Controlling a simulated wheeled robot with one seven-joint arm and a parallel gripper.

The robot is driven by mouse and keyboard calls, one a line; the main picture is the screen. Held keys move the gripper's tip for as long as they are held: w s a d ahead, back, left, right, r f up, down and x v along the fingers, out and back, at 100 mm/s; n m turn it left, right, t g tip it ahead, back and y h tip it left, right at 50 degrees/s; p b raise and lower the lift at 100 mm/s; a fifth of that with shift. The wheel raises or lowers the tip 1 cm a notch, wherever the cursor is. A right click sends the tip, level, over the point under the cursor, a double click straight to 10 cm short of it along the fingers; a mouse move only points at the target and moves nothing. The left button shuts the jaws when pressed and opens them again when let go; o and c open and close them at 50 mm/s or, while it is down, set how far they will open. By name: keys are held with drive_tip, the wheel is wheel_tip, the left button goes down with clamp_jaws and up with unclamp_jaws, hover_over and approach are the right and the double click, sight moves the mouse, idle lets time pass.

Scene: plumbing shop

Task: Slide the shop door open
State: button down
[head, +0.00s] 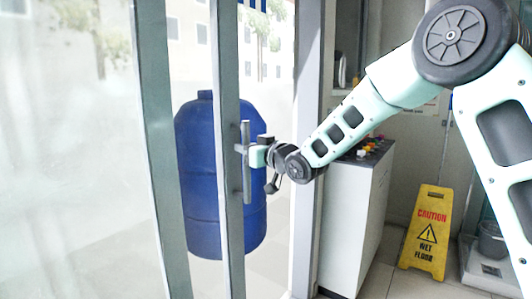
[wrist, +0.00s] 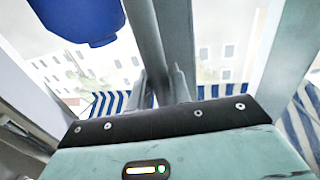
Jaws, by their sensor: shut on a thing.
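The shop door is a glass panel with a grey metal stile (head: 228,120). A vertical grey bar handle (head: 246,185) is fixed on that stile. My gripper (head: 247,156) reaches in from the right and is shut on the handle, a little above its middle. In the wrist view, the two fingertips (wrist: 160,88) close near a long grey bar, and the exact contact is hard to make out. A gap shows between the door's stile and the grey jamb (head: 305,130) to its right.
A large blue barrel (head: 200,170) stands behind the door; it also shows in the wrist view (wrist: 85,20). Right of the jamb is a white cabinet (head: 350,220) with small colourful items on top. A yellow wet-floor sign (head: 427,235) and a grey bucket (head: 492,240) stand farther right.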

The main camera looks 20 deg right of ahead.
sight(220, 148)
drive_tip(key=shift+s+a+b, duration=0.5)
drive_tip(key=shift+s+a, duration=0.35)
drive_tip(key=shift+a, duration=0.25)
drive_tip(key=shift+s+a+b, duration=0.5)
drive_tip(key=shift+s+a, duration=0.35)
drive_tip(key=shift+a, duration=0.25)
drive_tip(key=c, duration=1.3)
unclamp_jaws()
drive_tip(key=shift+a, duration=0.1)
drive_tip(key=shift+c, duration=0.2)
drive_tip(key=v, duration=1.7)
drive_tip(key=shift+s, duration=0.3)
